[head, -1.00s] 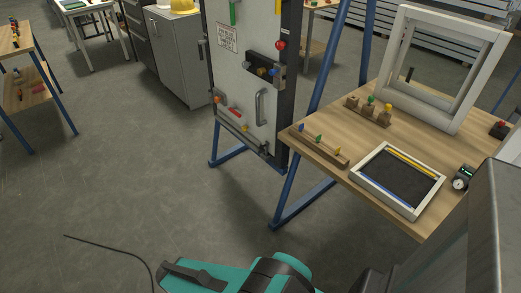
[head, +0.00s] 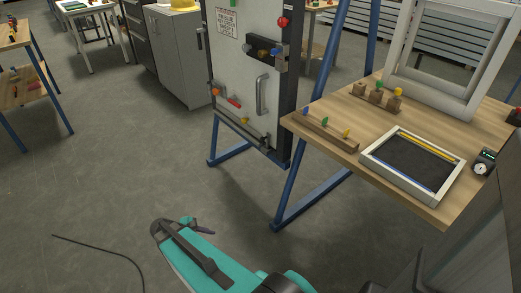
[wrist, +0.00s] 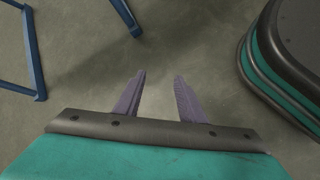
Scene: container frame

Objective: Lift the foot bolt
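A grey-white door panel (head: 233,62) stands in a blue frame left of the table. Low on it are an orange knob (head: 216,91), a red bar (head: 233,101) and a yellow-orange knob (head: 244,120), above a dark bottom rail (head: 238,129). I cannot tell for sure which low fitting is the foot bolt. My gripper (wrist: 158,76) is open and empty in the wrist view, its two purple fingers apart over bare floor. In the head view my teal arm is at bottom centre, in front of and well short of the panel.
A wooden table (head: 330,101) on the right carries a tray (head: 374,175), peg blocks and a white frame (head: 448,98). A dark cable lies bottom left.

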